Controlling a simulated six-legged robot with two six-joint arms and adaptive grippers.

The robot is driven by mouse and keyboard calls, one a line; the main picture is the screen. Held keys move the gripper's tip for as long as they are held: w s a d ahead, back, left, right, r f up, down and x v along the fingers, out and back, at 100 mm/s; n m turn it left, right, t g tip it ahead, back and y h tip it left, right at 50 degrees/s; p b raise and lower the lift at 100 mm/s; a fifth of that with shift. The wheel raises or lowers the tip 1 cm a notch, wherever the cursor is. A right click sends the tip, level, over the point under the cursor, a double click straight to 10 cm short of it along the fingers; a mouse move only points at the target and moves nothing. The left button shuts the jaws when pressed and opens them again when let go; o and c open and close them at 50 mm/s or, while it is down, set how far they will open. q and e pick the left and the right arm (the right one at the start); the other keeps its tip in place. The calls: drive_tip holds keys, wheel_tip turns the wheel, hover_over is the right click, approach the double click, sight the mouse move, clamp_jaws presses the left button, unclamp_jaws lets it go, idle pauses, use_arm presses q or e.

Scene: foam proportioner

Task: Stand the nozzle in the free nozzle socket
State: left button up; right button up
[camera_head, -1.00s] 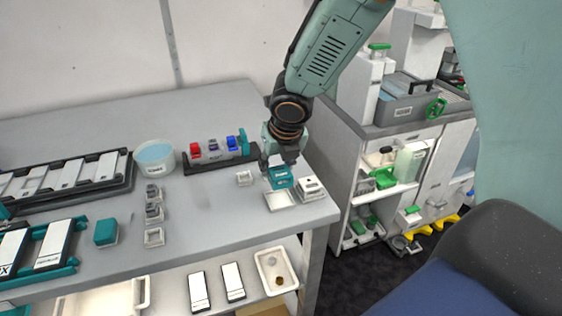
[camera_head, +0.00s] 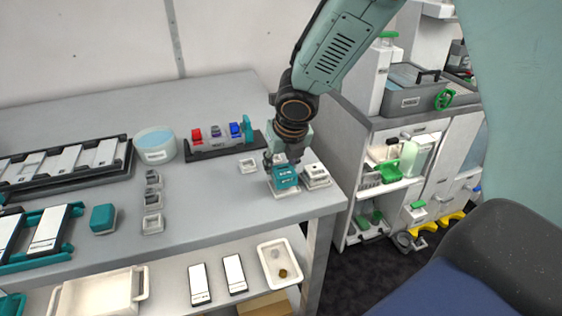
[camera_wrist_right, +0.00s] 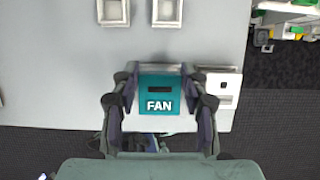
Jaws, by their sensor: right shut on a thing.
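The teal block marked FAN (camera_wrist_right: 160,97), which I take as the nozzle, is clasped between the two fingers of my right gripper (camera_wrist_right: 160,105). In the head view the nozzle (camera_head: 284,177) hangs upright below my right gripper (camera_head: 285,158), over a square white socket (camera_head: 287,194) near the table's right front corner. The nozzle covers most of that socket, and I cannot tell whether it touches the bottom. In the wrist view a pale rim of the socket (camera_wrist_right: 160,69) shows behind the nozzle. My left gripper is not in view.
A white unit (camera_head: 316,176) stands close to the right of the nozzle. A small white socket (camera_head: 248,166) is empty behind it. A rack with red and blue pieces (camera_head: 218,139) and a round tub (camera_head: 155,145) stand farther back. The table edge is close in front.

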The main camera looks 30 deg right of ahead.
drive_tip(key=shift+d+f, duration=0.1)
drive_tip(key=shift+f, duration=0.1)
drive_tip(key=shift+f+b, duration=0.6)
drive_tip(key=shift+f, duration=0.1)
drive_tip(key=o, duration=1)
drive_tip(key=shift+o, duration=0.6)
drive_tip(key=o, duration=0.3)
